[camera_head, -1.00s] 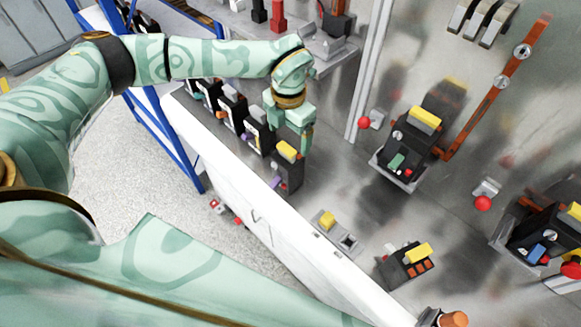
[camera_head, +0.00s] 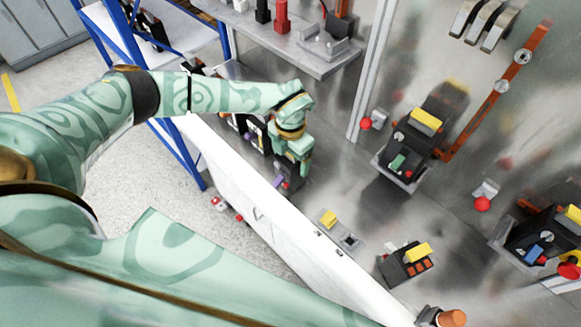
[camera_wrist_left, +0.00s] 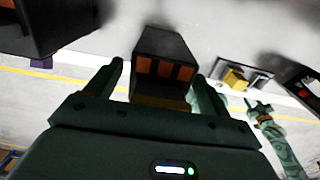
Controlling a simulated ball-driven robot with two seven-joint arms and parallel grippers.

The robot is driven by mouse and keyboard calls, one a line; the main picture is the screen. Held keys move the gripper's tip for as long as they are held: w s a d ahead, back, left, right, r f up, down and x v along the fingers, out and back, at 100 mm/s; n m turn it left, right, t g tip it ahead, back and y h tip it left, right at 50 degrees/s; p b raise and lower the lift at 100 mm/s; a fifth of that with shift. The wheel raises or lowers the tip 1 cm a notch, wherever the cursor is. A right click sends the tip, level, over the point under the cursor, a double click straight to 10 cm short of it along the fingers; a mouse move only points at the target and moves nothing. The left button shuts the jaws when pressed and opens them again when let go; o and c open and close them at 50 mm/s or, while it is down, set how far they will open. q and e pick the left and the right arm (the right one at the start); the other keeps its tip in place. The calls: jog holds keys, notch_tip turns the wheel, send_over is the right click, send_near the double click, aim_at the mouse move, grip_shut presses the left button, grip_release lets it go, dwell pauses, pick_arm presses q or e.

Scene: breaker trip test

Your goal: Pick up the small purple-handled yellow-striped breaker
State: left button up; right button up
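The small breaker (camera_head: 286,184) is black with a purple handle (camera_head: 279,182). It stands at the near end of a row on the bench, and my left gripper (camera_head: 296,172) hides its top in the head view. In the left wrist view the black breaker body (camera_wrist_left: 163,66), with orange terminals and a yellow stripe (camera_wrist_left: 163,101), is between the two spread fingers of my left gripper (camera_wrist_left: 160,82). A gap shows beside the left finger; contact at the right finger is unclear. My right gripper (camera_wrist_left: 258,106) shows small at the right of the wrist view, its finger opening unclear.
Neighbouring breakers (camera_head: 250,132) stand close behind in the row; one dark body (camera_wrist_left: 40,22) is near the left finger. A panel breaker (camera_head: 408,148) is at right.

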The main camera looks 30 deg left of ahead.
pick_arm(q)
jog(key=c, duration=1.5)
jog(key=shift+r, duration=0.1)
grip_shut()
pick_arm(e)
jog(key=shift+d, duration=0.35)
pick_arm(q)
jog(key=shift+w+r, duration=0.1)
